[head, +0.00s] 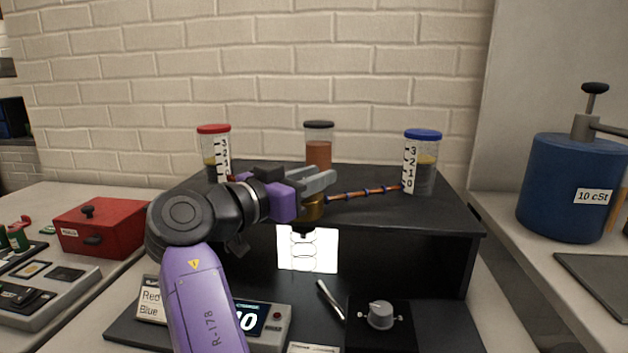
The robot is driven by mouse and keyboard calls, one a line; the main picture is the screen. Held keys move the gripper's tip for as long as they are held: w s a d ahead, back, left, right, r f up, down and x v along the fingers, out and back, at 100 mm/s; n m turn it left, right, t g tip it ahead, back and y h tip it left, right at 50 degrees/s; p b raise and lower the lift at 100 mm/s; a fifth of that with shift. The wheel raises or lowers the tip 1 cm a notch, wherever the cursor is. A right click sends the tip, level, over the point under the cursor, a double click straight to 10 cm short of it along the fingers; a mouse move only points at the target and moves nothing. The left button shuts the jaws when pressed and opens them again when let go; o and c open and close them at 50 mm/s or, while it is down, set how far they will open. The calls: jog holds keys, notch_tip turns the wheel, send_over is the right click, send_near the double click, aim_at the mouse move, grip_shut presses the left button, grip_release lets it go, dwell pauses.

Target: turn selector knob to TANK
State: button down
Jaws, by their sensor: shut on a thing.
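My gripper (320,183) has grey fingers and reaches in from the left over the black bench top. Its fingers are shut at the top of a brass valve body (313,212) at the front edge of the bench. The part between the fingers, seemingly the selector knob, is hidden by them, so its direction cannot be read. A copper-coloured tube (365,192) with dark bands runs from the valve toward the blue-capped cylinder (422,165). No TANK mark is legible.
A red-capped cylinder (214,150) and a dark-capped one (318,147) stand on the bench. Below are a lit white panel (308,250), a grey knob (380,314) on a black box and a digital display (249,318). A blue tank (560,190) stands right, a red box (100,228) left.

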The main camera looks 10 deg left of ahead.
jog(key=shift+f, duration=0.1)
jog(key=c, duration=1.1)
grip_release()
jog(key=shift+p+v, duration=0.5)
jog(key=shift+v, duration=3.35)
